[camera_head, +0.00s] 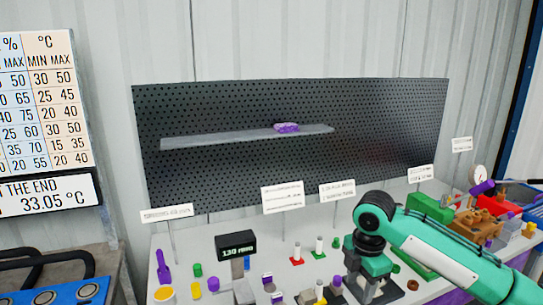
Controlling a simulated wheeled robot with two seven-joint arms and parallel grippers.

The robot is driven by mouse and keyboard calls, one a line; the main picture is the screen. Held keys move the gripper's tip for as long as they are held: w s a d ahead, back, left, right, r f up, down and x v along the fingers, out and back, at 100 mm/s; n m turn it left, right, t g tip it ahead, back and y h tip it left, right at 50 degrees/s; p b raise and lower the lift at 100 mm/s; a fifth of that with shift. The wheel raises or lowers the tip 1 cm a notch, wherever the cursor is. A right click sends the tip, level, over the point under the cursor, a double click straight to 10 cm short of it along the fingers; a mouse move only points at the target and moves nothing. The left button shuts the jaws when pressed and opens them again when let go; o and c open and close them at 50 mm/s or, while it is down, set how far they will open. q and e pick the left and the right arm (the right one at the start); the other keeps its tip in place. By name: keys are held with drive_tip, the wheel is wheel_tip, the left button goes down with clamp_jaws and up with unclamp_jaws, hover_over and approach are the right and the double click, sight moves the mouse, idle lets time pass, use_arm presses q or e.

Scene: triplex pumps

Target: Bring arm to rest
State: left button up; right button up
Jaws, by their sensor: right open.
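My right arm (440,258) is green and white and comes in from the right. It bends at a dark wrist joint over the workbench. My right gripper (364,290) points down at the front of the bench, near the lower edge of the picture. It is open, and I see nothing held in it. Its fingertips are partly hidden by the wrist and the picture edge. I cannot tell whether it touches the bench. My left gripper is not in view.
The white workbench (212,272) holds several small coloured parts close to my right gripper. A display (236,246) reading 130 stands to the left. A dark pegboard (290,180) with a shelf (235,138) and a purple part (287,127) stands behind. Green and orange fixtures (478,226) crowd the right.

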drive_tip(key=s+a+f+m+t+y, duration=0.1)
drive_tip(key=s+a+f+m+y, duration=0.1)
drive_tip(key=s+a+f+m, duration=0.45)
drive_tip(key=s+a+f+m+t+y, duration=0.1)
drive_tip(key=s+a+f+y, duration=0.15)
drive_tip(key=s+f, duration=0.55)
drive_tip(key=s+d+f+m+t+h, duration=0.1)
drive_tip(key=s+d+f+m+h, duration=0.1)
drive_tip(key=s+d+f+m, duration=0.35)
drive_tip(key=s+d+f+m+h, duration=0.2)
drive_tip(key=s+d+f+m, duration=0.1)
drive_tip(key=s+d+m, duration=0.5)
wheel_tip(320, 180, down, 30)
drive_tip(key=s+a+n+g, duration=0.1)
drive_tip(key=s+a, duration=0.1)
drive_tip(key=s+d+f, duration=0.2)
drive_tip(key=s+f, duration=0.7)
drive_tip(key=f, duration=0.1)
drive_tip(key=s+d+f+g, duration=0.1)
drive_tip(key=s+f, duration=0.9)
drive_tip(key=shift+s+d+f+n, duration=0.2)
drive_tip(key=shift+d+f+n, duration=0.1)
drive_tip(key=shift+d+f, duration=0.1)
